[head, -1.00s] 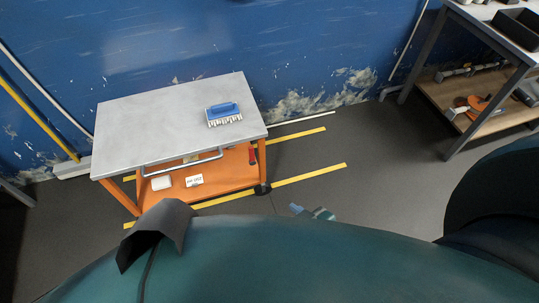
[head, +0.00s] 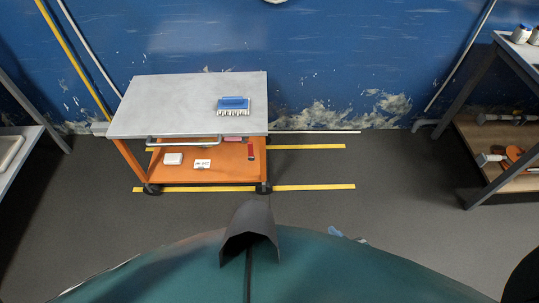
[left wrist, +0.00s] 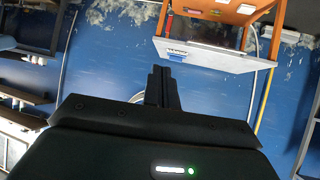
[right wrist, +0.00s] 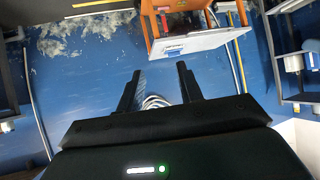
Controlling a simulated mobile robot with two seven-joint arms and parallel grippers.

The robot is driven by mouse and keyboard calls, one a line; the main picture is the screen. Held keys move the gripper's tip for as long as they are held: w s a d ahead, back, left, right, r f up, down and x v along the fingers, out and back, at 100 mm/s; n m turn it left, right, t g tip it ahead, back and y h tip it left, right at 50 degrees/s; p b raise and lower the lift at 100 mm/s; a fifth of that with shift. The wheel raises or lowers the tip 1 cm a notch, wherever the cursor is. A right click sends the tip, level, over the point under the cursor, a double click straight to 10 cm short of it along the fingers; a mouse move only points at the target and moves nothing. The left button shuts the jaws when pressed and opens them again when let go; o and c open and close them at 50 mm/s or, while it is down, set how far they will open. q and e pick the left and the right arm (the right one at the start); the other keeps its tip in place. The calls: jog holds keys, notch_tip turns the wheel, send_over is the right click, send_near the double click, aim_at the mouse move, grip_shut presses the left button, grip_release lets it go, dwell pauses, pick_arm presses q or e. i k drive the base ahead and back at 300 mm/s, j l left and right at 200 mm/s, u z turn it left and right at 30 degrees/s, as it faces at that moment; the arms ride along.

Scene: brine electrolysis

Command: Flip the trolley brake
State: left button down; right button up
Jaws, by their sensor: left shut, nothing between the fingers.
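The trolley has a grey top (head: 180,103) on an orange frame with an orange lower shelf (head: 225,174). It stands against the blue wall, left of centre in the head view. Dark casters show at its front left (head: 152,189) and front right (head: 264,188). A brake lever is too small to make out. The trolley also appears upside down in the left wrist view (left wrist: 215,56) and right wrist view (right wrist: 200,41). My left gripper (left wrist: 162,72) is shut and empty. My right gripper (right wrist: 158,72) is open and empty. Both are away from the trolley.
A blue rack (head: 234,104) sits on the trolley top. A red object (head: 251,152) shows near its right leg. Yellow floor lines (head: 315,187) run beside the trolley. A bench with a wooden shelf (head: 490,150) stands right, another table (head: 22,150) left. The floor between is mostly clear.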

aim_at(251, 157)
jog(key=l, duration=0.3)
jog(key=i+l, duration=0.25)
jog(key=i, duration=0.2)
jog(key=i+l, duration=0.25)
jog(key=i, duration=0.15)
